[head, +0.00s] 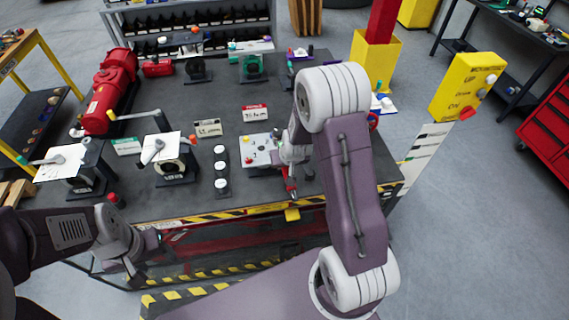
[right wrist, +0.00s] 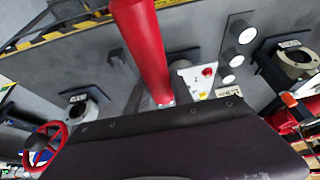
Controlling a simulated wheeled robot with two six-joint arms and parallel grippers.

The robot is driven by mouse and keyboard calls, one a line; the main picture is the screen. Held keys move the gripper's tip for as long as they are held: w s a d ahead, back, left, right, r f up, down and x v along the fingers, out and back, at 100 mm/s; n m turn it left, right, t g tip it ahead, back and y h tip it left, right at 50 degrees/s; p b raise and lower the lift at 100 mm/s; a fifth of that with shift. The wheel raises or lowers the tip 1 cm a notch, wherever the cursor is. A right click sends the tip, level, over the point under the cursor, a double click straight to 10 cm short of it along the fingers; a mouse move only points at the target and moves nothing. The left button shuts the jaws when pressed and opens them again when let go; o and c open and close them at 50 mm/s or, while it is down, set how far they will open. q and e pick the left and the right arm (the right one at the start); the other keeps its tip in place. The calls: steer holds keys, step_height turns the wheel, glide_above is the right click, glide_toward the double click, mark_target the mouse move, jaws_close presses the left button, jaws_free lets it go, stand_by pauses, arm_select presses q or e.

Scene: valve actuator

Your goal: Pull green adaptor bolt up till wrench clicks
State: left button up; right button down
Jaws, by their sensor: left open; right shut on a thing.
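A green part (head: 252,67) stands at the back of the dark table; I cannot make out a bolt on it. My right gripper (head: 291,178) is low over the table's front edge, beside the white panel (head: 262,150). It is shut on a red tool handle, whose thick red shaft (right wrist: 144,45) fills the upper middle of the right wrist view. The tool's working end cannot be made out. My left gripper (head: 143,258) is open and empty, in front of the table at lower left, below its top.
A red machine (head: 110,90) stands at the table's left. Two black stands with white sheets, one sheet at front left (head: 60,162), carry levers. A yellow control box (head: 467,87) is at right.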

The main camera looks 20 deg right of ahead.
steer(key=shift+w+a+f+b, duration=0.15)
steer(key=shift+a+f+b, duration=0.15)
steer(key=shift+f+b, duration=0.35)
step_height(320, 180, down, 4)
steer(key=b, duration=0.3)
steer(key=shift+d+r, duration=0.1)
steer(key=shift+r, duration=0.15)
stand_by(0.4)
